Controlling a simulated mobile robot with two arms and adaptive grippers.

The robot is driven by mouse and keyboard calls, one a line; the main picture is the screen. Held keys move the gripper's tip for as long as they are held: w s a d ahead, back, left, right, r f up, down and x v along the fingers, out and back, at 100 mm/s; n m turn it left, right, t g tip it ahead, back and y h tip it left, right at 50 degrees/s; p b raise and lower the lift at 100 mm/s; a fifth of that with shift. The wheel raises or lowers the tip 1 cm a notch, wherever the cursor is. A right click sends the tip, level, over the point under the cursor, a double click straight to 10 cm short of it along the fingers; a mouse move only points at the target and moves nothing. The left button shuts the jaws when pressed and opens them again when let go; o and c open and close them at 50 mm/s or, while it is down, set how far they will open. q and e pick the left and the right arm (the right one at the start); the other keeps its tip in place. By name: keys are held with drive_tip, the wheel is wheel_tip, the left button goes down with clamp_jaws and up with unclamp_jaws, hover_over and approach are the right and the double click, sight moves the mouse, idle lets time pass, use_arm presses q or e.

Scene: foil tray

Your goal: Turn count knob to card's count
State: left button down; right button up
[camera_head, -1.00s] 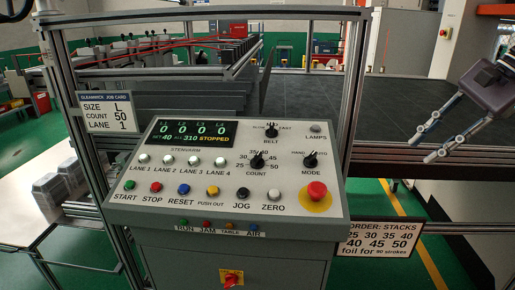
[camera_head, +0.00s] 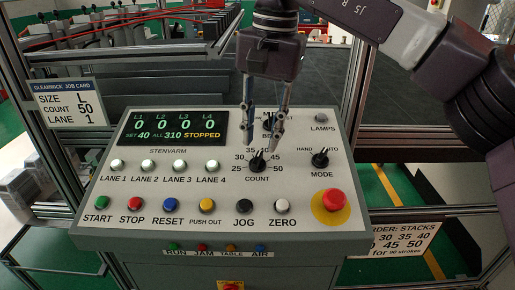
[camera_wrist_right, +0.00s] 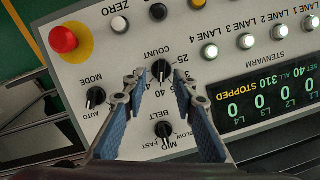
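The black COUNT knob (camera_head: 257,163) is on the sloped control panel, inside a dial marked 25 to 50. Its white pointer line points up, near 40. It also shows in the right wrist view (camera_wrist_right: 161,70). The job card (camera_head: 67,103) reads size L, count 50, lane 1. The display (camera_head: 173,127) reads SET 40 and STOPPED. My right gripper (camera_head: 262,138) points down just above the knob; its fingers are apart and empty. In the right wrist view (camera_wrist_right: 162,82) its fingertips lie to either side of the knob; contact is not clear. My left gripper is out of view.
The MODE knob (camera_head: 320,160) is right of the COUNT knob. The BELT knob (camera_wrist_right: 164,130) lies behind it, partly hidden by my gripper in the head view. A red mushroom button (camera_head: 333,201) and a row of push buttons (camera_head: 167,205) are nearer the front.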

sight(257, 158)
drive_tip(key=f, duration=0.3)
drive_tip(key=shift+w+a+f+p, duration=0.2)
drive_tip(key=shift+a+f+p, duration=0.05)
drive_tip(key=shift+f+p, duration=0.15)
drive_tip(key=shift+w+a+f, duration=0.1)
drive_tip(key=shift+f, duration=0.4)
drive_tip(key=c, duration=0.6)
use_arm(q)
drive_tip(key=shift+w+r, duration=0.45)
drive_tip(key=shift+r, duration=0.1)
use_arm(e)
clamp_jaws()
